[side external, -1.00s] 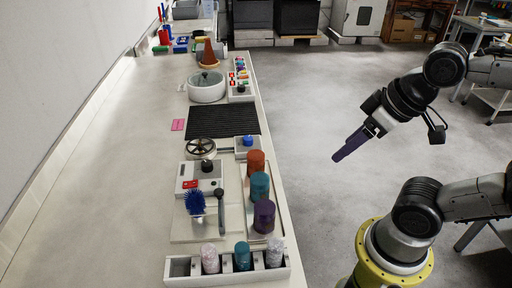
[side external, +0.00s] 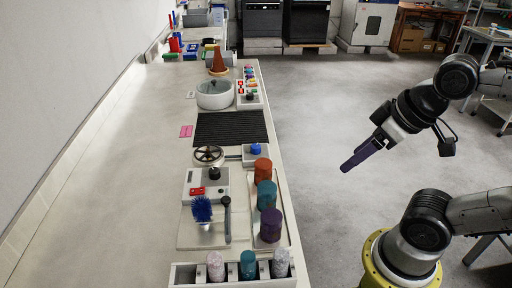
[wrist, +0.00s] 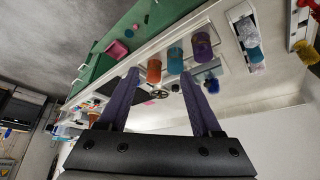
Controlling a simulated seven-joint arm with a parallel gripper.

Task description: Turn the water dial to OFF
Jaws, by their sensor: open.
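A blue knob (side external: 255,149) sits on a small grey box beside a spoked handwheel (side external: 208,154) on the bench. A black knob (side external: 214,173) tops a grey box with a red part, and another black knob (side external: 250,96) sits on a panel farther back. No dial lettering is legible, so I cannot tell which is the water dial. My gripper (side external: 347,167) is open and empty, over the floor to the right of the bench, apart from every knob. In the wrist view its two purple fingers (wrist: 160,74) are spread, with the bench beyond them.
Orange (side external: 262,171), teal (side external: 266,194) and purple (side external: 270,225) cylinders stand along the bench's right edge, between my gripper and the boxes. A blue brush (side external: 202,208), a black ribbed mat (side external: 232,128) and a white round pot (side external: 215,94) are also there. The bench's left side is clear.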

